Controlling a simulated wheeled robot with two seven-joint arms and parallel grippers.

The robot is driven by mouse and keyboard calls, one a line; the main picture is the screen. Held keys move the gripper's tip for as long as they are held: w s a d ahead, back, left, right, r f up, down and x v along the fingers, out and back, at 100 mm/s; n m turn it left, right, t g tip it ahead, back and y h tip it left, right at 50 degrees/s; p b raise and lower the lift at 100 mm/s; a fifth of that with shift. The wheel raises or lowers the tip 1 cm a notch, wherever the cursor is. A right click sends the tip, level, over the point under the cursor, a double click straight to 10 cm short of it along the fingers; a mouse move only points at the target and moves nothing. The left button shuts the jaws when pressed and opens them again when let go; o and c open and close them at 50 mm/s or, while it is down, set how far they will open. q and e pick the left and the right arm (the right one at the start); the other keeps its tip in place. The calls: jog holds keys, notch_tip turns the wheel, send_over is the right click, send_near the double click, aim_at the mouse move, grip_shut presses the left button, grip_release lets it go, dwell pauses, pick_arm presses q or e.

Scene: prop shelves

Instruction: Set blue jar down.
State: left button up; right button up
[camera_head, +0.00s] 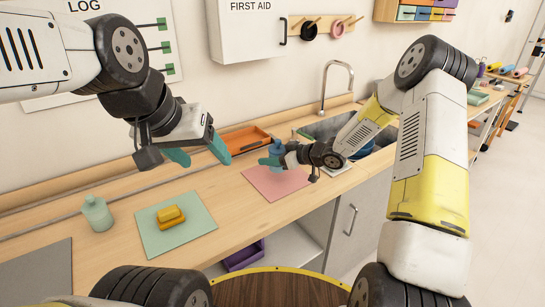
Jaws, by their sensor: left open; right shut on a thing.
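The blue jar (276,147) is in my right gripper (272,160), over or at the far edge of the pink mat (276,184) on the counter. The gripper hides part of the jar, and I cannot tell whether its base touches the mat. My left gripper (200,156) is open and empty, above the counter to the left of the jar.
An orange tray (243,138) lies behind the pink mat. The sink (375,141) is to the right.

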jog(key=shift+w, duration=0.45)
jog(key=shift+f, duration=1.75)
jog(key=shift+f, duration=0.15)
jog(key=o, duration=1.6)
